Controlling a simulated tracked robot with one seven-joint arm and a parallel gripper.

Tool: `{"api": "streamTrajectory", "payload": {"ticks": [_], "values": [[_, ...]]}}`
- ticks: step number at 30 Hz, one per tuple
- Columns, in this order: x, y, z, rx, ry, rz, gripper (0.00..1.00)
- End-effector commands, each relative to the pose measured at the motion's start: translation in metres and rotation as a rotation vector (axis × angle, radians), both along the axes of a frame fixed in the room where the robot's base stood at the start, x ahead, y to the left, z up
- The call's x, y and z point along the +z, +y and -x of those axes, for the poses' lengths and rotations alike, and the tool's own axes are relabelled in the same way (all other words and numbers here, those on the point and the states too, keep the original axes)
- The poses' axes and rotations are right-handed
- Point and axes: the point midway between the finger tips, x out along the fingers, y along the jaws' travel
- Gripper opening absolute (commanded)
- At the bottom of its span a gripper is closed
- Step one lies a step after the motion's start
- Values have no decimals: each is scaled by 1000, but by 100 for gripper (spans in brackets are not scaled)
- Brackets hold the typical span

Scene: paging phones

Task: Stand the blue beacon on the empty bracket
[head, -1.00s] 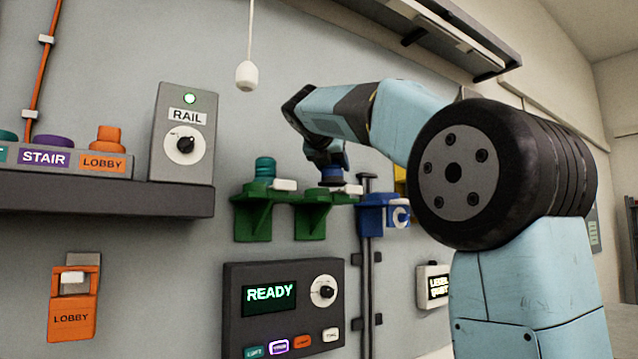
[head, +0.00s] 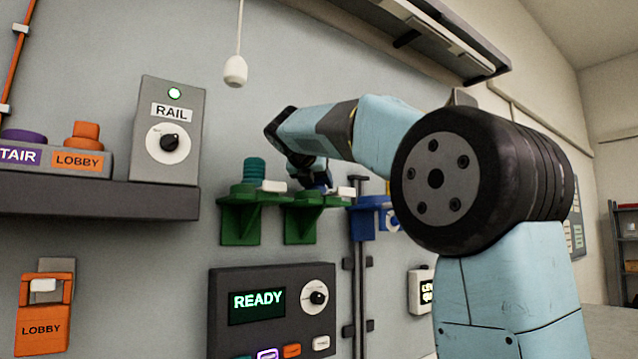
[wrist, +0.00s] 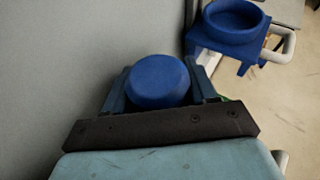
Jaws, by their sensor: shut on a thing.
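My gripper (head: 318,182) is shut on the blue beacon, whose round top shows between the fingers in the wrist view (wrist: 158,82). In the head view the held beacon is mostly hidden by the gripper, just above and right of the middle green bracket (head: 304,215). I cannot tell whether it touches that bracket. Nothing visible stands on the middle green bracket. The left green bracket (head: 240,218) bears a teal beacon (head: 254,169). A blue bracket (head: 366,220) is on the right; its round cup looks empty in the wrist view (wrist: 236,20).
A dark READY panel (head: 257,303) is below the brackets. The RAIL box (head: 168,130) stands on a shelf (head: 100,198) at left. A white pull cord knob (head: 235,71) hangs above. Vertical pipes (head: 359,270) run below the blue bracket. A lamp rail (head: 445,40) is overhead.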

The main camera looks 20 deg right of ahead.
Motion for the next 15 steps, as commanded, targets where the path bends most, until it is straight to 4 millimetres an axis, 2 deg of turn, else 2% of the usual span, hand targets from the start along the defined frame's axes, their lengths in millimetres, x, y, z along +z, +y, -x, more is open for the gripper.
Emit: {"api": "streamTrajectory", "payload": {"ticks": [4,5,12,15], "values": [[-1,1,-1,1,0,0,0],[-1,1,-1,0,2,0,58],[-1,-2,-1,-2,1,-1,81],[0,-2,-1,-3,1,0,83]]}}
